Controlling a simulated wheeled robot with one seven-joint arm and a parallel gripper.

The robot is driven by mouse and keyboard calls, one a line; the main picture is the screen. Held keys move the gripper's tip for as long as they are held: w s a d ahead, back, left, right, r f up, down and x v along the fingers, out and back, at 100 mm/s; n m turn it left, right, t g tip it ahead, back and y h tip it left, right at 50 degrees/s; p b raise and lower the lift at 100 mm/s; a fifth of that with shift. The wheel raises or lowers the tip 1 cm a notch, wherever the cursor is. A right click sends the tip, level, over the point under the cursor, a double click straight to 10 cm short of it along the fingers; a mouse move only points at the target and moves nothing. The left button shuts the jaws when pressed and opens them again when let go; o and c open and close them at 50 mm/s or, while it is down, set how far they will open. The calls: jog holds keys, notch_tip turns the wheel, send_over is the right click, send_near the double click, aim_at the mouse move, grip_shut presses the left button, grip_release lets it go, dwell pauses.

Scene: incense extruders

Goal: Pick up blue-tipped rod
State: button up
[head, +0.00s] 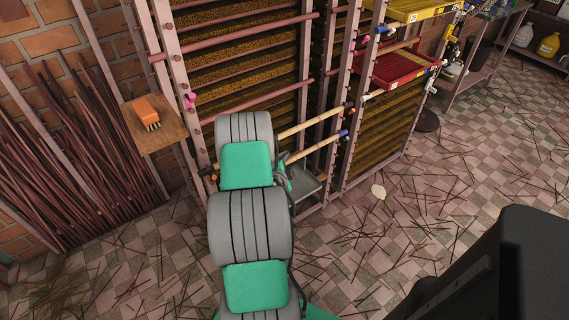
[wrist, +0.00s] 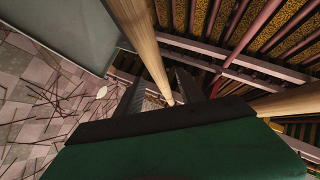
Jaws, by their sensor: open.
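The blue-tipped rod (head: 318,147) is a pale wooden rod. It lies across the rack's uprights, and its blue tip (head: 344,134) points right in the head view. A similar rod with an orange-brown tip (head: 312,124) lies just above it. My gripper (wrist: 160,88) is open in the wrist view, with its two dark fingers apart. A wooden rod (wrist: 146,45) runs lengthwise through the view and passes between or just beyond them. Its tip is out of view there, so its colour cannot be told. A second rod (wrist: 287,102) enters at the right. In the head view my arm hides most of the gripper.
A grey tray (head: 307,188) sits just under the rods, and a grey panel (wrist: 65,30) fills the wrist view's upper left. Rack uprights (head: 304,75) and cross rods stand close by. An orange brush (head: 146,110) lies on a small wooden shelf at left. Sticks litter the floor.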

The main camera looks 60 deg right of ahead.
jog(key=shift+d, duration=0.15)
jog(key=shift+c, duration=0.3)
grip_shut()
dwell(1.0)
